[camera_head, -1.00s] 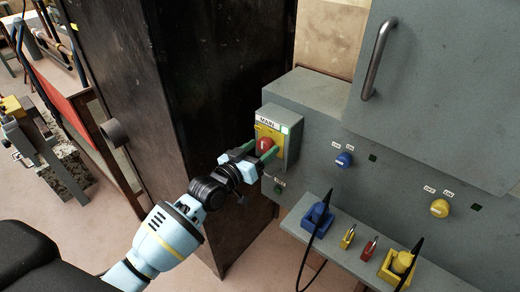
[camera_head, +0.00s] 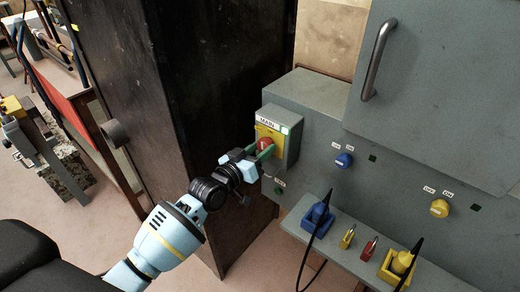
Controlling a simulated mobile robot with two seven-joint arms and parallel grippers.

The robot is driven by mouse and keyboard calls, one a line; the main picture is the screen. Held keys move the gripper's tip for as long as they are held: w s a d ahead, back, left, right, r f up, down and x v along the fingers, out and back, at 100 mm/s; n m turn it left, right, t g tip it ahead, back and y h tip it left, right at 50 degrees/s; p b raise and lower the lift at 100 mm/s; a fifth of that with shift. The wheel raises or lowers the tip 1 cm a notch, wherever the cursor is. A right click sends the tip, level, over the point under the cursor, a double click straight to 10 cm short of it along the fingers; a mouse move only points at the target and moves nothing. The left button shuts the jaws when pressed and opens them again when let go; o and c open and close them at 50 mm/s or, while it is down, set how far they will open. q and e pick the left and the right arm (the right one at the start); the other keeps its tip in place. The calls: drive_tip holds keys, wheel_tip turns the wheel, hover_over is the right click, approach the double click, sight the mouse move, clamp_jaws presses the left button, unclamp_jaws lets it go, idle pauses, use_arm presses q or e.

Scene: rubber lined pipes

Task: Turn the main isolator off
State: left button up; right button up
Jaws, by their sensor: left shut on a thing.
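The main isolator is a red rotary knob (camera_head: 265,144) on a yellow plate, in a grey box (camera_head: 289,140) labelled MAIN at the left end of the grey panel. My left gripper (camera_head: 262,153) is at the knob, its green-tipped fingers shut on it from the front left. The fingers partly hide the knob, so its exact angle is hard to tell. A small green lamp shows at the upper right of the box. My right gripper is not in view.
A blue knob (camera_head: 344,160) and a yellow knob (camera_head: 439,208) sit on the panel to the right. Below, a shelf (camera_head: 342,256) carries a blue plug, a yellow padlock, a red padlock and a yellow socket. A dark cabinet (camera_head: 200,100) stands left of the panel.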

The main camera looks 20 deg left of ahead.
use_arm(q)
drive_tip(key=shift+n, duration=1.1)
drive_tip(key=n, duration=0.2)
drive_tip(key=shift+n+p, duration=0.35)
drive_tip(key=shift+n, duration=0.05)
drive_tip(key=n, duration=0.8)
drive_tip(key=shift+p, duration=0.3)
drive_tip(key=shift+n, duration=2.1)
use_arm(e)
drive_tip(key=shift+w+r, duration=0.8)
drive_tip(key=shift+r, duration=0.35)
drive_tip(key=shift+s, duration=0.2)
use_arm(q)
drive_tip(key=o, duration=1)
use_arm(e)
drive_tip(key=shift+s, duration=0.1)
